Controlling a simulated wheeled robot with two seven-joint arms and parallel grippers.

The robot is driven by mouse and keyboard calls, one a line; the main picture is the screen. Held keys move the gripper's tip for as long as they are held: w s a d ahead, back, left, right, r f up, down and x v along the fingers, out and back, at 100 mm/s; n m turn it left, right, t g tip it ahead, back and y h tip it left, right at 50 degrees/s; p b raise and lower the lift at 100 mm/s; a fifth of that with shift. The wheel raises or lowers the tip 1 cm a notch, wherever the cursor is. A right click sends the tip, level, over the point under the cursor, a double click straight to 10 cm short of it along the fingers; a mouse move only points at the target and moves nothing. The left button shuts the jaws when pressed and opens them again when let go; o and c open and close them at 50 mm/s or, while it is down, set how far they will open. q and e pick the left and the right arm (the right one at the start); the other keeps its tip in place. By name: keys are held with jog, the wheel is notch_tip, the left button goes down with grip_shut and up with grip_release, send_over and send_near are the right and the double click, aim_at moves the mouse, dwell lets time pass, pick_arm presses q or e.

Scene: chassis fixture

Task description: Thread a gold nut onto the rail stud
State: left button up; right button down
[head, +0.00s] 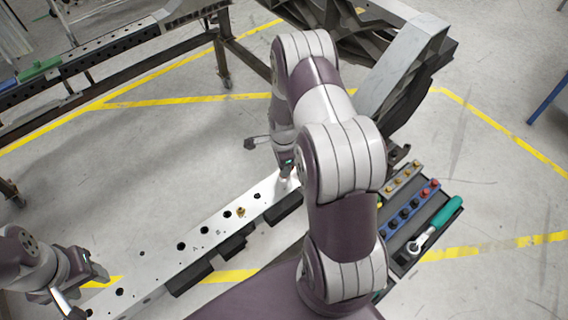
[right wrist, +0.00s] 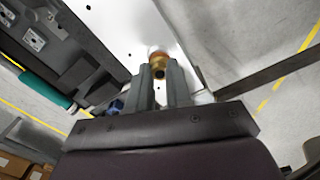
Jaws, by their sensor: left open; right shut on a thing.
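The long pale rail (head: 160,262) with dark holes runs diagonally across the lower left of the head view. A small gold piece (head: 241,212) sits on the rail; I cannot tell whether it is a nut or a stud. My right gripper (head: 287,181) points down at the rail's far part. In the right wrist view that gripper (right wrist: 159,88) is shut on a gold nut (right wrist: 159,66) at its fingertips, over the pale rail surface (right wrist: 125,25). Any stud under the nut is hidden. My left gripper (head: 88,292) is open and empty by the rail's near end.
A dark tray (head: 413,258) at right holds several gold pieces (head: 403,178), blue and red sockets (head: 405,212) and a green-handled ratchet (head: 440,223). Dark blocks (head: 233,246) sit along the rail's side. A grey metal frame (head: 410,65) stands behind my right arm.

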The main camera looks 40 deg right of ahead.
jog(key=shift+s+a+f, duration=0.15)
jog(key=shift+s+f, duration=0.05)
jog(key=shift+s, duration=0.1)
jog(key=m, duration=0.3)
jog(key=shift+p, duration=0.35)
jog(key=m, duration=0.8)
jog(key=shift+f+m+p, duration=0.15)
jog(key=shift+m+p, duration=0.15)
jog(key=shift+p, duration=0.05)
jog(key=m, duration=0.3)
jog(key=shift+f, duration=0.1)
jog(key=c, duration=0.9)
grip_release()
jog(key=shift+c, duration=0.2)
jog(key=shift+w+a, duration=0.1)
jog(key=shift+a, duration=0.05)
